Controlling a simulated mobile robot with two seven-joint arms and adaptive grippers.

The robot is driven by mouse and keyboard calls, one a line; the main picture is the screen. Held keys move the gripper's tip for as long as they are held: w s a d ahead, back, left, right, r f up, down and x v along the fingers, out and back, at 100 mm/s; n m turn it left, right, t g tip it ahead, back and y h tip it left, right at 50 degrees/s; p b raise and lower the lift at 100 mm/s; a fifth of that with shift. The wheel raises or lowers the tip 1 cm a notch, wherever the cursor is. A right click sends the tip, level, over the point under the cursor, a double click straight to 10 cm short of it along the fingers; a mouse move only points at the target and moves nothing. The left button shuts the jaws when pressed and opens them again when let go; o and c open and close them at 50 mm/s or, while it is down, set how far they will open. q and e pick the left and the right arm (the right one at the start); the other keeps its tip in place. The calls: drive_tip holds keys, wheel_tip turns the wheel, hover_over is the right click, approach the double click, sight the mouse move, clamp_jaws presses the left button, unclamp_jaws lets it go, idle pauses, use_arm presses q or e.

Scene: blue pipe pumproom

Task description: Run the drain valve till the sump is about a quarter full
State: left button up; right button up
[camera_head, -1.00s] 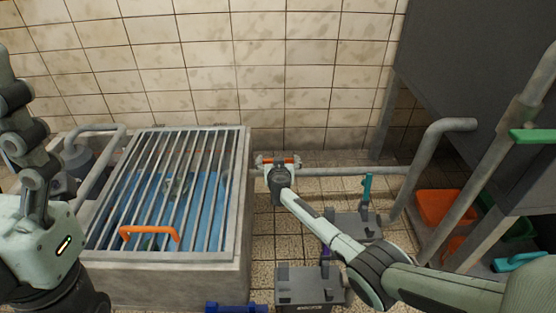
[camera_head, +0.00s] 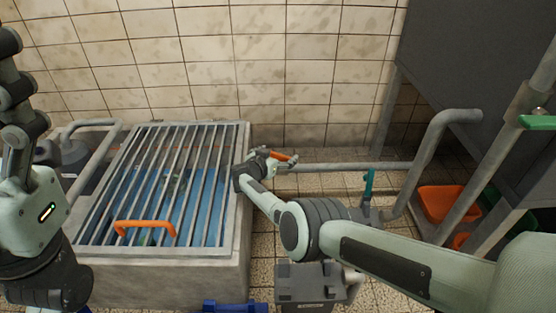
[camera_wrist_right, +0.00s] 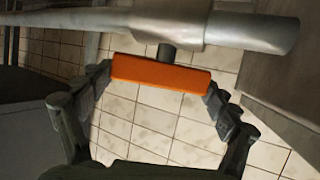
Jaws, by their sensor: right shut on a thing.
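The drain valve's orange handle (camera_head: 283,156) sits on the grey pipe (camera_head: 345,166) just right of the sump. It also shows in the right wrist view (camera_wrist_right: 160,74), crossing between my fingertips below the pipe's open end (camera_wrist_right: 270,32). My right gripper (camera_head: 274,159) is shut on this handle, reaching in from the left side of the valve. The sump (camera_head: 242,220) is a concrete tank under a grating of grey bars (camera_head: 206,190). Blue water (camera_head: 150,195) shows through the bars; its exact depth is hard to judge. My left arm stands at the left edge; its gripper is not visible.
An orange grab handle (camera_head: 146,227) stands on the grating. Orange (camera_head: 443,203) and green bins sit under the dark tank at right. A tiled wall closes the back.

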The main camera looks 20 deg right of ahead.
sight(278, 154)
drive_tip(key=shift+m+g+h+b, duration=0.3)
drive_tip(key=shift+m+g+b, duration=0.1)
drive_tip(key=shift+b, duration=0.1)
drive_tip(key=o, duration=0.9)
drive_tip(key=shift+r, duration=0.1)
drive_tip(key=shift+a+r, duration=0.15)
drive_tip(key=shift+r, duration=0.85)
drive_tip(key=r, duration=0.7)
drive_tip(key=shift+d+r, duration=0.2)
drive_tip(key=shift+r, duration=0.2)
